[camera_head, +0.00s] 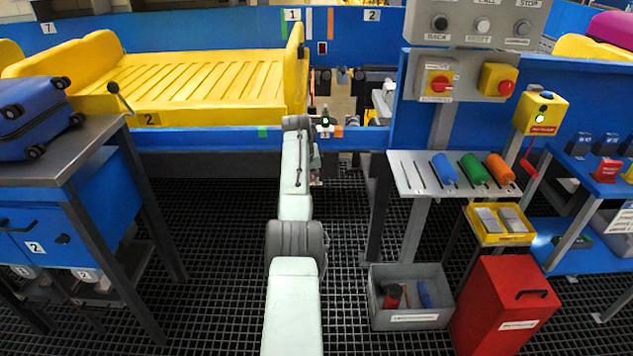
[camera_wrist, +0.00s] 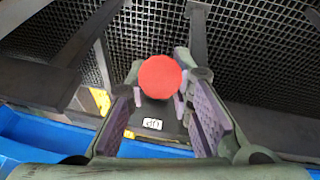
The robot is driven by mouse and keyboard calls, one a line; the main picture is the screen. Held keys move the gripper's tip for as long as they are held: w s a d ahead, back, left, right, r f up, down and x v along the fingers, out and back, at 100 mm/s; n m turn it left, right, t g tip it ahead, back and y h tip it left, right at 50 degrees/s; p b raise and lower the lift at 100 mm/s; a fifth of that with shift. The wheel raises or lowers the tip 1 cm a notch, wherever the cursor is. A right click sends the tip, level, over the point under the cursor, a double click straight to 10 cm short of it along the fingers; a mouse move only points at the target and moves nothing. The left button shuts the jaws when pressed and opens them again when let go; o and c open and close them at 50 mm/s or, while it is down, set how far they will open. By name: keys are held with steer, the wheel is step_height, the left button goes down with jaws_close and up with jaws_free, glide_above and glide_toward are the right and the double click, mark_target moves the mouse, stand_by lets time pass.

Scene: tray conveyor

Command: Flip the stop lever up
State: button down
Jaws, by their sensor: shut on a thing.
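The red ball knob of the stop lever (camera_wrist: 160,77) shows in the wrist view, between the fingers of my gripper (camera_wrist: 161,88). My gripper is shut on this knob. The lever's shaft below the knob is hidden, so I cannot tell its tilt. A dark plate with a small white label (camera_wrist: 152,124) lies behind the knob; its letters appear upside down. In the head view my arm reaches forward to the conveyor's blue front rail, and it hides the knob and most of my gripper.
A yellow tray (camera_head: 200,85) lies on the conveyor at the left. A grey table (camera_head: 60,150) with a blue suitcase (camera_head: 38,108) stands at near left. A control panel (camera_head: 478,22), a tool shelf (camera_head: 408,170), a grey bin (camera_head: 410,318) and a red box (camera_head: 505,300) are at the right.

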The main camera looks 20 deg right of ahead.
steer(key=shift+w+d+r, duration=0.15)
steer(key=shift+w+r, duration=0.1)
steer(key=shift+r, duration=0.1)
stand_by(0.3)
steer(key=c, duration=1.8)
jaws_free()
steer(key=shift+c, duration=0.2)
steer(key=o, duration=0.4)
steer(key=shift+f, duration=0.15)
steer(key=shift+s, duration=0.1)
steer(key=v, duration=1.2)
steer(key=shift+w, duration=0.25)
